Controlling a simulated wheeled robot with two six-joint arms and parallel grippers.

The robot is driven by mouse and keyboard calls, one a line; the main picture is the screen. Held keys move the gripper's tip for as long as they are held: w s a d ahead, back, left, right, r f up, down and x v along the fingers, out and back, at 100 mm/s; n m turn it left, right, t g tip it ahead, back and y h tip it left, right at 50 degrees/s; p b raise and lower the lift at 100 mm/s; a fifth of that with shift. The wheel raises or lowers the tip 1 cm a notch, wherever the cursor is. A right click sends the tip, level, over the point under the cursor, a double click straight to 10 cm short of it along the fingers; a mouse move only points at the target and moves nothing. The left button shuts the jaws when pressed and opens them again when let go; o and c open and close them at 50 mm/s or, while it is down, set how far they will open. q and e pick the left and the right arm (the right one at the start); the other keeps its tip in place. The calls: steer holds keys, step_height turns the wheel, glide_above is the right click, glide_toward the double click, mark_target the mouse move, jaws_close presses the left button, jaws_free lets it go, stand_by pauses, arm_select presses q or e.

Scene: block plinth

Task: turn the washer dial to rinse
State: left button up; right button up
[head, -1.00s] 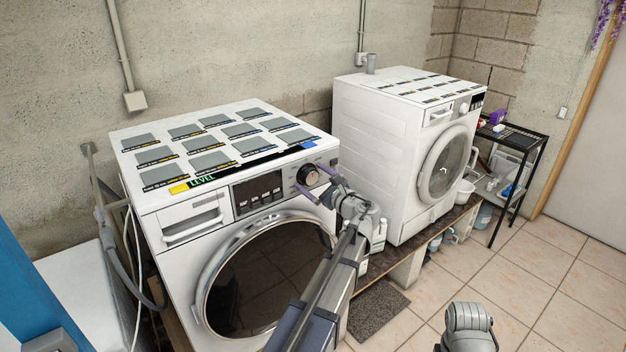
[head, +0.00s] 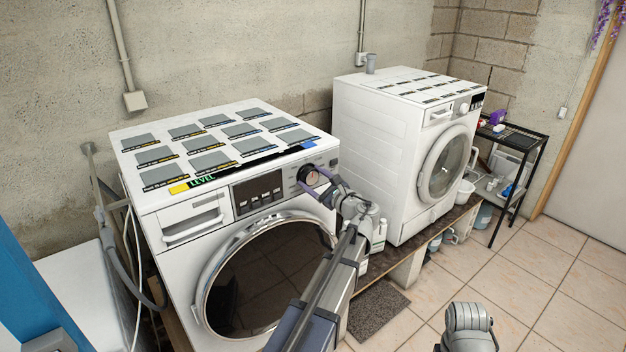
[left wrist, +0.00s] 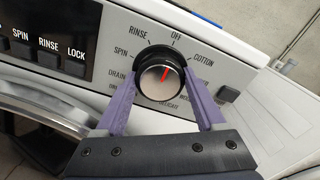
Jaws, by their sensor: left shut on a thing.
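The washer dial (head: 308,176) is on the upper right of the near washer's front panel (head: 215,208). In the left wrist view the dial (left wrist: 160,84) is round, with a black rim, silver face and red pointer line. The pointer slants up and right, roughly between the OFF and COTTON marks. The RINSE mark (left wrist: 138,32) is up and left of the dial. My left gripper (left wrist: 163,76) is shut on the dial, one purple finger on each side; it shows in the head view (head: 313,179). My right gripper is not in view.
The washer's round door (head: 265,275) is below the dial. A display (left wrist: 50,40) with SPIN, RINSE and LOCK labels is to its left. A second white machine (head: 375,150) stands to the right, and a black shelf (head: 515,150) beyond it. The tiled floor in front is open.

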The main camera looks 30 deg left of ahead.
arm_select(q)
steer(key=shift+n, duration=0.3)
steer(key=n, duration=0.3)
steer(key=shift+n, duration=2)
steer(key=shift+f, duration=0.1)
steer(key=o, duration=1.3)
steer(key=shift+o, duration=0.2)
steer(key=v, duration=0.8)
